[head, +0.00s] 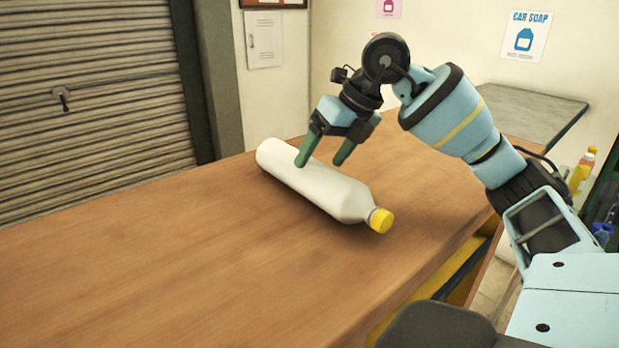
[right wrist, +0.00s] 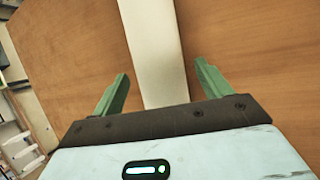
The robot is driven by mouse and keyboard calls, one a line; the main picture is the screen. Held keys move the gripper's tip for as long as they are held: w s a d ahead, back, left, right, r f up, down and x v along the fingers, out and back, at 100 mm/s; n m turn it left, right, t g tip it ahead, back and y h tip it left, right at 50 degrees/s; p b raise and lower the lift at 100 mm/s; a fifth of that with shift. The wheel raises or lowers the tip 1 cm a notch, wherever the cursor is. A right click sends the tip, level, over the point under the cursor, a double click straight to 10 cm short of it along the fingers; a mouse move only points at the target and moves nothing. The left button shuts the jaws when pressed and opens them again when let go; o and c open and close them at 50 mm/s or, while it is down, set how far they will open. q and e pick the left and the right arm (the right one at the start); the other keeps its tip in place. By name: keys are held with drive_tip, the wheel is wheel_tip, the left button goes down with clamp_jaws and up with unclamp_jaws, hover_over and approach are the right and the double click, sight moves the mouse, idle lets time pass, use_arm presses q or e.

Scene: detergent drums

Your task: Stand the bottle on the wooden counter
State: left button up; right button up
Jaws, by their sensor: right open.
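A white bottle (head: 322,187) with a yellow cap (head: 381,220) lies on its side on the wooden counter (head: 180,262). Its cap end points toward the lower right in the head view. My right gripper (head: 322,161) is open over the bottle's body, with one green finger on either side. In the right wrist view the white bottle (right wrist: 155,50) runs between the two open fingers (right wrist: 160,83), with a gap on each side. I cannot tell whether either finger touches it. The cap is out of the right wrist view. My left gripper is not in view.
The counter is bare in front and to the left of the bottle. A grey table (head: 535,108) stands behind at the right. Several colourful bottles (head: 582,172) are at the right edge. A roller shutter (head: 85,105) is at the left.

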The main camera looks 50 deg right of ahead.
sight(319, 162)
drive_tip(key=x, duration=0.4)
drive_tip(key=shift+a+f, duration=0.2)
drive_tip(key=shift+f, duration=0.15)
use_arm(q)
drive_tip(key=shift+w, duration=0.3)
use_arm(e)
drive_tip(key=c, duration=1.3)
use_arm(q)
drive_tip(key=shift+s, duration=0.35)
use_arm(e)
drive_tip(key=shift+r, duration=0.15)
drive_tip(key=shift+c, duration=1.1)
